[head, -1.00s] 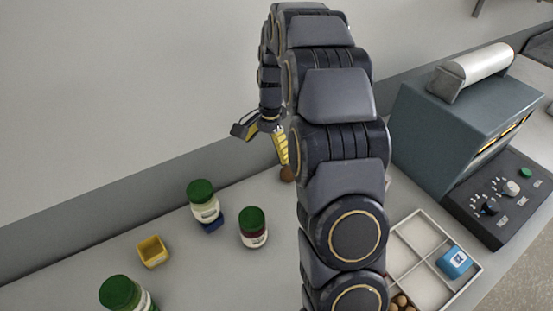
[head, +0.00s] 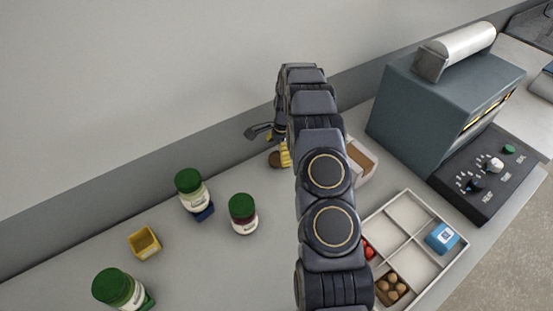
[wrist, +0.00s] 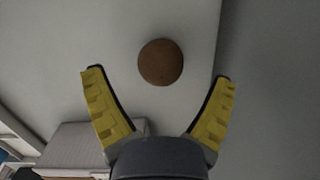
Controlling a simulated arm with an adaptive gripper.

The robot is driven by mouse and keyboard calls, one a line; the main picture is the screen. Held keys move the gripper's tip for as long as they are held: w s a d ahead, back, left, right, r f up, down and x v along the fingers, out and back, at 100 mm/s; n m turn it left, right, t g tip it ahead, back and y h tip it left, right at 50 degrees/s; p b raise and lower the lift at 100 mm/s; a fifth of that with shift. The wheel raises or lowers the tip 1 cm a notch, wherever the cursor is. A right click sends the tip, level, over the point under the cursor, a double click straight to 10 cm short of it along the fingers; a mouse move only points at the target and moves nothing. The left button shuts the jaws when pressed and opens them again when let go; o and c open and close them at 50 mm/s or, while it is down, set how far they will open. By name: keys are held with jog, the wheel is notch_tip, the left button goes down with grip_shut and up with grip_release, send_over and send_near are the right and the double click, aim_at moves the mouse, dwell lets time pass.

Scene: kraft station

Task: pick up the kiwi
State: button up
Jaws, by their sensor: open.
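The kiwi (wrist: 160,62) is a round brown fruit on the grey counter. In the wrist view it sits just beyond my gripper's fingertips, centred between them and not touched. My gripper (wrist: 158,78) is open and empty, its two yellow fingers spread wide. In the head view the kiwi (head: 274,159) shows beside the yellow fingers (head: 285,155), near the wall. My arm hides part of the gripper there.
Green-lidded jars (head: 243,214) and a small yellow bin (head: 144,242) stand at the left. A divided white tray (head: 408,203) holds brown balls and a blue box. An open box (head: 366,165) is right of my arm, with a grey machine (head: 430,95) behind.

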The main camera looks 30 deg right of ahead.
notch_tip(320, 180, down, 3)
jog(key=shift+a+r, duration=0.15)
jog(key=c, duration=1.2)
jog(key=shift+r, duration=0.1)
